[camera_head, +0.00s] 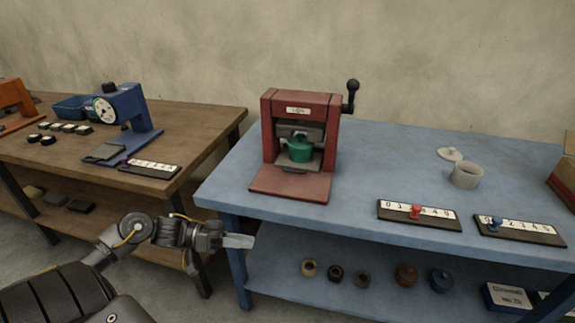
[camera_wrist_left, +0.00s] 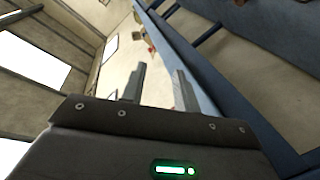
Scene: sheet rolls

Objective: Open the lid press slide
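The red lid press (camera_head: 300,125) stands on the blue table, with a dark crank and knob at its upper right. A green round piece (camera_head: 300,149) sits inside its opening. A grey slide (camera_head: 291,166) with a small front handle shows low in the opening, above the red base plate. My left gripper (camera_head: 240,241) is in front of the blue table's left front edge, below and left of the press and clear of it. In the left wrist view its two fingers (camera_wrist_left: 160,88) stand apart with nothing between them. My right gripper is not in view.
The blue table (camera_head: 365,170) also holds a white pot (camera_head: 466,174), its lid (camera_head: 450,154) and two number strips (camera_head: 419,215). Its lower shelf holds several small round pieces. A brown table (camera_head: 200,130) with a blue press (camera_head: 125,110) stands left, across a gap.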

